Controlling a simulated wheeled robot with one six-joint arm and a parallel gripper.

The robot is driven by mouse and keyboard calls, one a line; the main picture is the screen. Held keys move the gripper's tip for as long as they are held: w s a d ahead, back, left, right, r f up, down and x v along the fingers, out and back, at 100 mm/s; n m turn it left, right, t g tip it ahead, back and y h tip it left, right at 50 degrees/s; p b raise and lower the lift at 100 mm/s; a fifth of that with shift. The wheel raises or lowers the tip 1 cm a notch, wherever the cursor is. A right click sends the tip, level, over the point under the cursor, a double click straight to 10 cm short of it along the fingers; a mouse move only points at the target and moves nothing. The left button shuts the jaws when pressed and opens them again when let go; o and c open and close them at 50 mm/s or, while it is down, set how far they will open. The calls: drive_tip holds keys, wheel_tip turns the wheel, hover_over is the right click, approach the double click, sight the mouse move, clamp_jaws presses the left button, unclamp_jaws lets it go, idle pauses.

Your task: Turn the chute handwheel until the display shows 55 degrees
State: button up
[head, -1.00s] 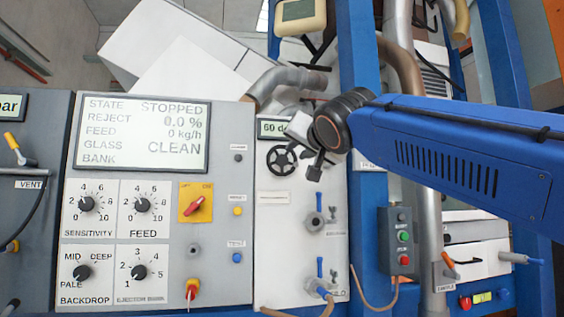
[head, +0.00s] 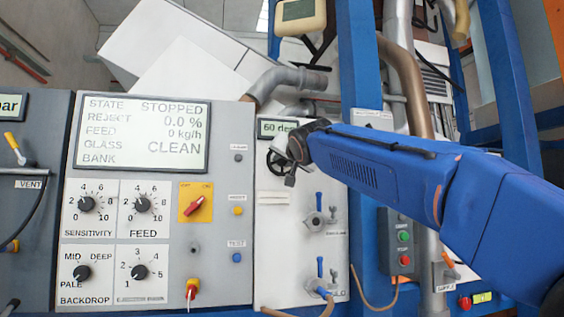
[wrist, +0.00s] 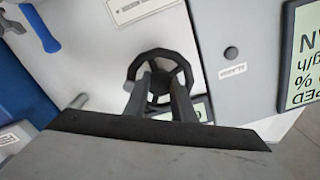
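The black chute handwheel (head: 277,163) is on the pale panel in the head view, partly hidden by my gripper. In the wrist view the spoked handwheel (wrist: 160,54) shows in front of my gripper (wrist: 162,80). The two fingers stand apart, with their tips over the wheel near its hub. I cannot tell whether they touch it. In the head view my gripper (head: 290,178) is at the right side of the wheel. The small display (head: 275,129) above the wheel reads 60, followed by letters cut off by my arm.
A large control panel (head: 155,230) with a screen, knobs and a red switch stands left of the wheel. Valves with blue handles (head: 319,201) sit below and to the right. A button box (head: 398,240) and blue frame posts (head: 359,70) are farther right.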

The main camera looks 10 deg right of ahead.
drive_tip(key=shift+w, duration=0.75)
clamp_jaws()
